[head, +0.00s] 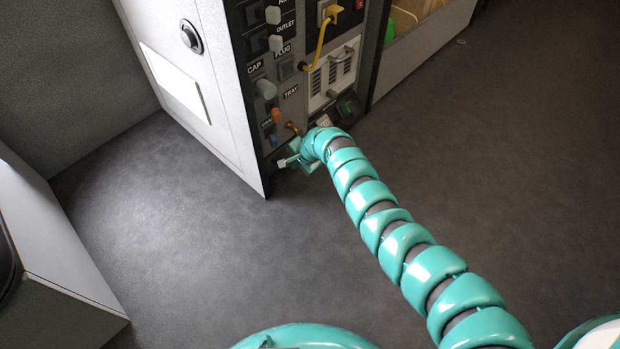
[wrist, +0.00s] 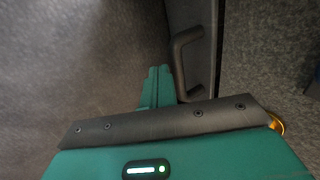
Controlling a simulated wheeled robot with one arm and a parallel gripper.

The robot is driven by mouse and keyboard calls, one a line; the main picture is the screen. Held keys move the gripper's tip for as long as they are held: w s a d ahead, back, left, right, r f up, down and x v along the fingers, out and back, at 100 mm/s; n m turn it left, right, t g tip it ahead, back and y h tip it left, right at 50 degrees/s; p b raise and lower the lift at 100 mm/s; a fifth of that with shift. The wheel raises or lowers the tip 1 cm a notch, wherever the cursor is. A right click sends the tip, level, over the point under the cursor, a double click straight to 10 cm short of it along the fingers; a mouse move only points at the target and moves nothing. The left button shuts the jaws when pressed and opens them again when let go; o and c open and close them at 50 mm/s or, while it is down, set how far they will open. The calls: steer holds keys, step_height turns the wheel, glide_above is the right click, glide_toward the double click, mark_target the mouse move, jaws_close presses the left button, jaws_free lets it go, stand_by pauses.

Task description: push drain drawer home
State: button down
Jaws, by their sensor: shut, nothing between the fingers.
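My gripper (head: 287,163) is at the foot of the dark control panel (head: 262,92), low near the floor. In the wrist view my gripper (wrist: 158,72) has its teal fingers together, with nothing between them. A black bar handle (wrist: 181,52) on a dark front stands just right of the fingertips. I take this to be the drain drawer's handle; whether the fingers touch it I cannot tell. In the head view my gripper and arm hide most of the drawer, so how far it stands out is unclear.
Above are a brass tap (head: 292,128), an orange knob (head: 276,115), a white vented unit (head: 332,75) and a yellow cord (head: 318,50). A grey cabinet side (head: 190,95) is left of the panel. The dark floor (head: 190,240) is open in front.

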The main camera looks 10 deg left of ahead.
steer(key=shift+r, duration=0.2)
steer(key=w+a+p+v, duration=0.1)
steer(key=p+v, duration=0.7)
steer(key=p, duration=0.3)
steer(key=shift+r+p, duration=0.4)
steer(key=shift+r, duration=0.15)
stand_by(0.3)
steer(key=shift+s, duration=0.1)
stand_by(0.3)
